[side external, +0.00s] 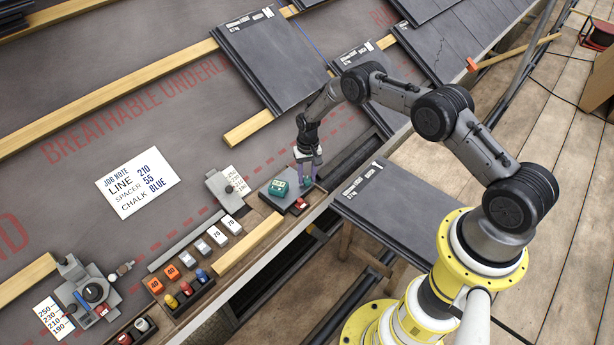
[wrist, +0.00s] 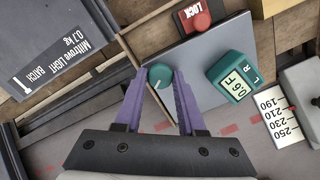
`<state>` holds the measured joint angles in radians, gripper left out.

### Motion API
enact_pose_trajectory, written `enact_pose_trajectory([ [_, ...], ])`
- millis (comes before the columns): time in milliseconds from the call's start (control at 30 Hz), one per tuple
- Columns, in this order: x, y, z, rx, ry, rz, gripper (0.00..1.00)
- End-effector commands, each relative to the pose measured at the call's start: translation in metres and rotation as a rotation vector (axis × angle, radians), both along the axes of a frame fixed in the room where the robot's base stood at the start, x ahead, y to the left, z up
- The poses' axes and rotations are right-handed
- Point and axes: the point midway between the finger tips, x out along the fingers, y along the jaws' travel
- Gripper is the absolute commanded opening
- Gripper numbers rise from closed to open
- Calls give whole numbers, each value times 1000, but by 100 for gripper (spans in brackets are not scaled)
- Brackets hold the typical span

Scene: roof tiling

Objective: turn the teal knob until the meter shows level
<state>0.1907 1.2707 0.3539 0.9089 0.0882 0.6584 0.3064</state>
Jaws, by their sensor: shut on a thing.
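The teal knob (wrist: 160,76) is round with a pale pointer line and sits on a grey plate (wrist: 196,62). My gripper (wrist: 160,82) has its two purple fingers on either side of the knob and is shut on it. In the side external view my gripper (side external: 308,172) reaches down to the plate's right end, and the knob is hidden there. The teal meter (wrist: 232,76) stands on the plate beside the knob. Its display reads about 0.6 with a letter, perhaps F, and L and R are marked on its side. The meter also shows in the side external view (side external: 278,188).
A red LOCK button (wrist: 201,22) sits at the plate's edge, close to the knob. A slider gauge with a number card (side external: 228,187) stands left of the plate. A slate stack (side external: 390,205) lies to the right. A job note (side external: 138,183) lies on the underlay.

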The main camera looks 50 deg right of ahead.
Motion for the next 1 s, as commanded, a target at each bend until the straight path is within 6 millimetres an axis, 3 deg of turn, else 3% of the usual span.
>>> enact_pose_trajectory([
  [500,-5,-1,-5,0,28,-438,0],
  [1000,-6,-1,-5,-1,37,-604,0],
])
